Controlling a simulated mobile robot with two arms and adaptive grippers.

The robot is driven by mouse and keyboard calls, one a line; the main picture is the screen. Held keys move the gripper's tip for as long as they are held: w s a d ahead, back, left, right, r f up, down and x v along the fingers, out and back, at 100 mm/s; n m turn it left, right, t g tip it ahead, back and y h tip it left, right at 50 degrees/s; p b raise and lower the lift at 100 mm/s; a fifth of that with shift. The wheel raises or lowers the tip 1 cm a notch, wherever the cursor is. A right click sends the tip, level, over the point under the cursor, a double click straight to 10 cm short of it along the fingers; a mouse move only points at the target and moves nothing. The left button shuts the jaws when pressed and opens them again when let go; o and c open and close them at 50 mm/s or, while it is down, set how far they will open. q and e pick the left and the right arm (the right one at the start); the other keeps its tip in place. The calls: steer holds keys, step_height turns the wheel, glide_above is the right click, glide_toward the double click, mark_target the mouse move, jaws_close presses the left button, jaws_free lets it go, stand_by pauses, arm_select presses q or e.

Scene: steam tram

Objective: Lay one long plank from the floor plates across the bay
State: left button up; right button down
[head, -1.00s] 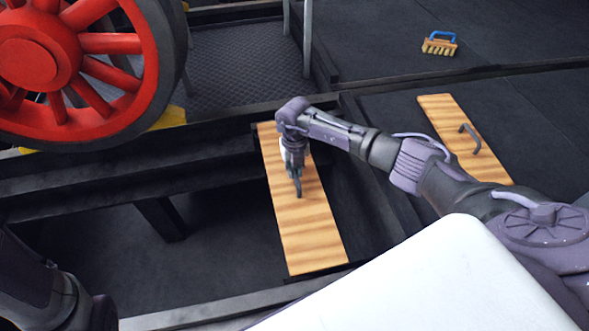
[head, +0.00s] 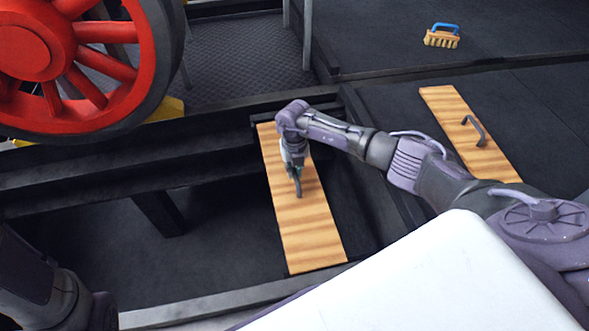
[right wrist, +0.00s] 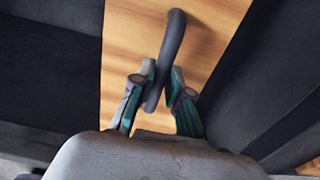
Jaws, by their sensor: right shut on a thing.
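A long wooden plank (head: 308,236) spans the dark bay in the head view, its far end by the dark rail and its near end by the grey front beam. My right gripper (head: 297,192) is over the middle of this plank. In the right wrist view, the gripper (right wrist: 162,88) is shut on the dark bar handle (right wrist: 175,35) of the plank (right wrist: 215,30). A second plank (head: 450,105) with a dark handle (head: 475,129) lies on the dark floor plates at the right. Only part of my left arm shows at the lower left; its gripper is out of view.
A red spoked wheel (head: 75,30) with a dark rim stands at the upper left. A brush (head: 442,39) with a blue handle lies on the floor plates (head: 380,45) at the upper right. The bay (head: 100,245) left of the spanning plank is open and dark.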

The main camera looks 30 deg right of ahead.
steer(key=shift+w, duration=0.1)
stand_by(0.4)
steer(key=c, duration=1.1)
jaws_free()
steer(key=shift+o, duration=0.2)
steer(key=shift+f, duration=0.15)
step_height(320, 180, up, 12)
